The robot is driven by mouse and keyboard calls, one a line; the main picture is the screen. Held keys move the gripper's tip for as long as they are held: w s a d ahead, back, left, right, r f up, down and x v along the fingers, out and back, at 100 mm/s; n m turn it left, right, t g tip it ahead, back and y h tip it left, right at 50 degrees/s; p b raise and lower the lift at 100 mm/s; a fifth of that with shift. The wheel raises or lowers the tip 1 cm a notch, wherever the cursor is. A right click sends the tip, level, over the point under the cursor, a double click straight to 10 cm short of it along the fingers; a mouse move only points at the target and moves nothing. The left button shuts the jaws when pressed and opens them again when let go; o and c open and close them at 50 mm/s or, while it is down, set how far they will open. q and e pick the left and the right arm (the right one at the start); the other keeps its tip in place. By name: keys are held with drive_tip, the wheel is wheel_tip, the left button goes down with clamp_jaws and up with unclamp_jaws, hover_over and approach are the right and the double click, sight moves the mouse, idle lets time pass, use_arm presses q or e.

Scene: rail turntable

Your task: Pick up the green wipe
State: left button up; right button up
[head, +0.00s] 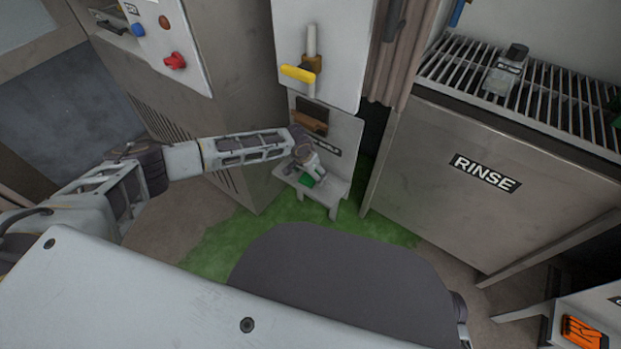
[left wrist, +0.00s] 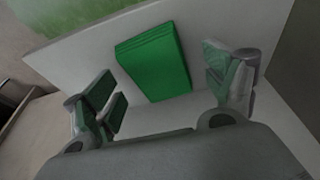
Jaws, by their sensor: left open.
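The green wipe (left wrist: 154,62) is a folded green pad lying on a small pale stool-like stand (head: 330,190). In the head view the wipe (head: 306,180) shows as a small green patch at my left gripper (head: 307,170). In the left wrist view my left gripper (left wrist: 162,92) is open, with one finger on each side of the wipe. Neither finger visibly touches it. The near part of the gripper hides nothing of the wipe's top face. My right gripper is not in view.
A panel with a yellow-handled valve (head: 299,74) stands above the stand. A metal RINSE bench (head: 440,150) with a slatted top is at right, with a bottle (head: 505,72) on it. A control cabinet (head: 175,62) is at left. Green liquid (head: 228,243) covers the floor around the stand.

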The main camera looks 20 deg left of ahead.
use_arm(q)
drive_tip(key=shift+f, duration=0.1)
idle(0.4)
drive_tip(key=c, duration=1)
